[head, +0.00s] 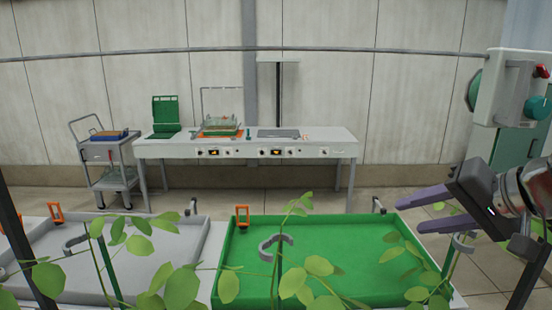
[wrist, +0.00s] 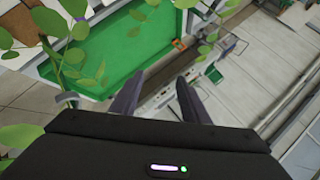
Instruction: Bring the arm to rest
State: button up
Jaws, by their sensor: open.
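My gripper (head: 422,211) is at the right side of the head view, its two dark purple-grey fingers pointing left, above the right end of the green tray (head: 228,262). The fingers are apart with nothing between them. In the wrist view my gripper (wrist: 158,88) shows its fingers spread and empty, with the green tray (wrist: 125,65) beyond them. The arm behind the gripper is only partly in view at the right edge of the head view.
A grey tray (head: 190,262) lies left of the green one. Leafy plants (head: 290,285) rise in front of both trays. A control box (head: 500,90) with red and teal knobs stands at the upper right. A workbench (head: 160,152) and a cart (head: 108,180) stand behind.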

jog(key=s+a+f+n+g+h, duration=0.1)
jog(key=s+a+f+n, duration=0.1)
jog(key=f, duration=0.4)
jog(key=s+a+f+n+g+h, duration=0.1)
jog(key=s+a+f+n+h, duration=0.1)
jog(key=s+a+f, duration=0.3)
jog(key=s+a+f+n+g+h, duration=0.1)
jog(key=s+a+f+h, duration=0.1)
jog(key=s+f, duration=0.5)
notch_tip(320, 180, down, 2)
jog(key=shift+a+n, duration=0.4)
jog(key=shift+a, duration=0.25)
